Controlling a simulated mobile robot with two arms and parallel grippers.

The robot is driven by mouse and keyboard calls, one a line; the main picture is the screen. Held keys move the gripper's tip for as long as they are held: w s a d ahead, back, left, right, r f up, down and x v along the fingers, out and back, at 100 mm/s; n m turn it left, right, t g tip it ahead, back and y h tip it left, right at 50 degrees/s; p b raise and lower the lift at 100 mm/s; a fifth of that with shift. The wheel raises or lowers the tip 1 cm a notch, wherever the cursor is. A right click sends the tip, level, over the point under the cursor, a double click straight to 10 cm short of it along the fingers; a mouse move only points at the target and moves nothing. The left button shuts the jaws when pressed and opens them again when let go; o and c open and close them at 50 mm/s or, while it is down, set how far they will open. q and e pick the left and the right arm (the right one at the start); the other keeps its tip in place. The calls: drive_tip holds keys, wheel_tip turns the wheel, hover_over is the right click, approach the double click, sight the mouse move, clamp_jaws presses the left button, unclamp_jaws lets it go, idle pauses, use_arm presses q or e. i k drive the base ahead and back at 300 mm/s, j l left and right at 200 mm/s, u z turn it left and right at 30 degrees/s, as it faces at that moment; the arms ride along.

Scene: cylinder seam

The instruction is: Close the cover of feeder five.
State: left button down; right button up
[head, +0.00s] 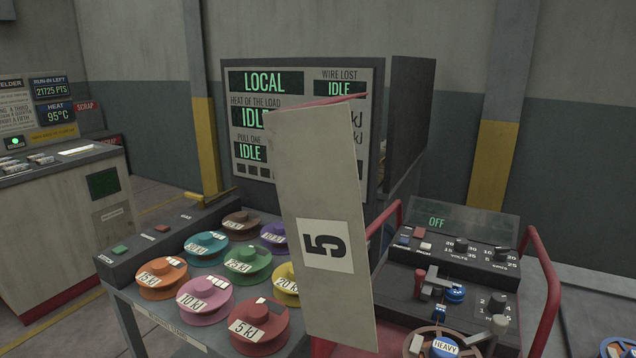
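A tall pale cover panel (315,190) with a white label bearing a sideways 5 stands raised in the middle of the head view. It is tilted slightly, with a dull red edge along its top. It hides part of the display board and part of the bench behind it. The panel's lower edge runs down to the bottom of the view, and I cannot see clearly what it is hinged to. Neither of my grippers shows in this view.
A bench with several coloured weight discs (243,261) is left of the panel. A display board (252,175) stands behind. Right is a control console (462,262) reading OFF, beside a red tubular rail (545,275). A grey machine (62,220) stands far left.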

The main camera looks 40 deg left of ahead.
sight(311, 146)
drive_tip(key=j, duration=0.6)
drive_tip(key=k+j, duration=0.15)
drive_tip(key=j, duration=1.1)
